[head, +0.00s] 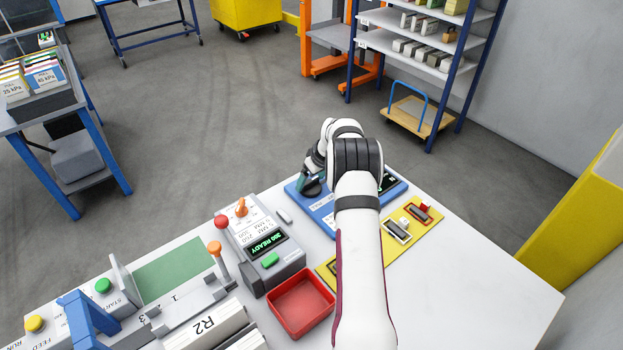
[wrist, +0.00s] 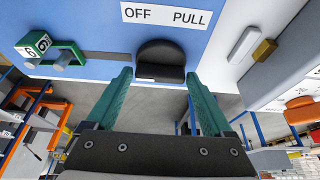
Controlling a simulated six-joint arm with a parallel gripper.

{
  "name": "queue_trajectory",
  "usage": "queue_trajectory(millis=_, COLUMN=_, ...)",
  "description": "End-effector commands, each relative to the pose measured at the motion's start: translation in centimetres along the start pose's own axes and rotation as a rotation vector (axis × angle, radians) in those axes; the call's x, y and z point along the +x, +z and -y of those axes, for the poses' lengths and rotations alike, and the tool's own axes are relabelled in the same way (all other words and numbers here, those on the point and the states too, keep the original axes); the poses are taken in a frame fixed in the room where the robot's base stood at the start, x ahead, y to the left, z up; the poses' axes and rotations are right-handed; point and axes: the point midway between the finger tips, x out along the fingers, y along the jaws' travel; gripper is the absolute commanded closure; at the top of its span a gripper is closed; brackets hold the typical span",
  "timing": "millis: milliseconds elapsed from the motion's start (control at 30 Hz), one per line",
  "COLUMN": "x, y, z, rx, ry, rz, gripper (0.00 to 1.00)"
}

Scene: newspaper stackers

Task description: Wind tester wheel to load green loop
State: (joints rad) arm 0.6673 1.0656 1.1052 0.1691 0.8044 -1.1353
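The blue tester (head: 322,212) lies on the white bench, partly hidden by my arm. In the wrist view its blue panel (wrist: 95,20) fills the top, with an "OFF PULL" label (wrist: 165,15). A black rounded part (wrist: 160,62), seemingly the wheel, stands at the panel's edge below the label. In the head view my gripper (head: 312,185) is over the tester.
A yellow plate (head: 415,222) with small fixtures lies right of my arm. The bench's right front (head: 480,290) is clear. A shelf rack (head: 415,45) stands behind.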

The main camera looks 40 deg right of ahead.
Motion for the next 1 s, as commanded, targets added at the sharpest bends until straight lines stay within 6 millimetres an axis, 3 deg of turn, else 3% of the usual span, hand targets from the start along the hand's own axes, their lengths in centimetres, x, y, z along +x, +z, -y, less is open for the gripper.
queue_trajectory(millis=33, x=-0.01, y=0.0, z=0.0, rx=0.0, ry=0.0, rz=0.0, gripper=0.25)
queue_trajectory(millis=333, x=-0.04, y=0.0, z=-0.01, rx=0.0, ry=0.0, rz=0.0, gripper=0.78)
queue_trajectory(millis=667, x=-0.07, y=-0.03, z=0.05, rx=0.053, ry=0.023, rz=0.0, gripper=0.78)
queue_trajectory(millis=1000, x=-0.04, y=-0.16, z=0.28, rx=0.292, ry=0.123, rz=-0.001, gripper=0.78)
